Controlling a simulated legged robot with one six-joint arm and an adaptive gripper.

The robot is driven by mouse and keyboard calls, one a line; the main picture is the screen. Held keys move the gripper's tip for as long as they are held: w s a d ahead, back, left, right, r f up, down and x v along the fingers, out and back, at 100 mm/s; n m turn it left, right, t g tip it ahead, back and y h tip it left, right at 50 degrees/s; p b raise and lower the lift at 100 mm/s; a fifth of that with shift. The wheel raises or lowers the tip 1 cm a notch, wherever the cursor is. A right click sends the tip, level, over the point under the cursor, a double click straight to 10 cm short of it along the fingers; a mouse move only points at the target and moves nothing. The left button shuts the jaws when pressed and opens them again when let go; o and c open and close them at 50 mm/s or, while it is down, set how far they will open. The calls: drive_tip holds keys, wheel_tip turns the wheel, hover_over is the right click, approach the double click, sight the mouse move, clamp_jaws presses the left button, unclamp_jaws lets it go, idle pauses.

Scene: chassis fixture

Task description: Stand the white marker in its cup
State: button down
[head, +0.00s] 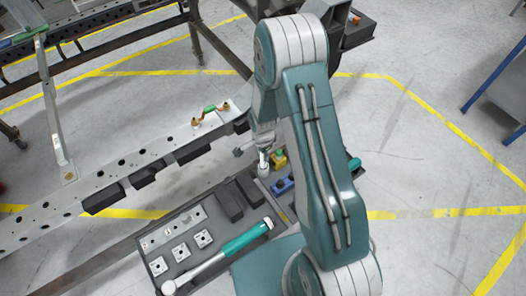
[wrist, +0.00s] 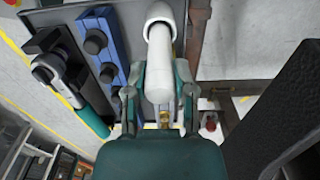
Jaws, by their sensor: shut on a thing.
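The white marker (wrist: 158,75) is between the fingers of my gripper (wrist: 159,96) in the wrist view, and my gripper is shut on it. Its far end meets a wider white round piece (wrist: 161,14), which looks like the cup; I cannot tell whether the marker is inside it or only in front of it. In the head view my gripper (head: 263,142) points down. The marker (head: 264,155) shows as a short pale piece below it, just above or in a small light-grey cup (head: 263,171) at the edge of the dark tray.
A blue block with black knobs (wrist: 101,45) stands close beside the marker; it also shows in the head view (head: 283,186). A yellow item (head: 279,159) is near the gripper. A teal-handled wrench (head: 240,241) lies on the tray. A long metal rail (head: 120,172) runs left.

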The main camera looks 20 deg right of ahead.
drive_tip(key=shift+f, duration=0.95)
drive_tip(key=shift+c, duration=1.8)
unclamp_jaws()
drive_tip(key=shift+r, duration=0.1)
drive_tip(key=shift+r, duration=4.45)
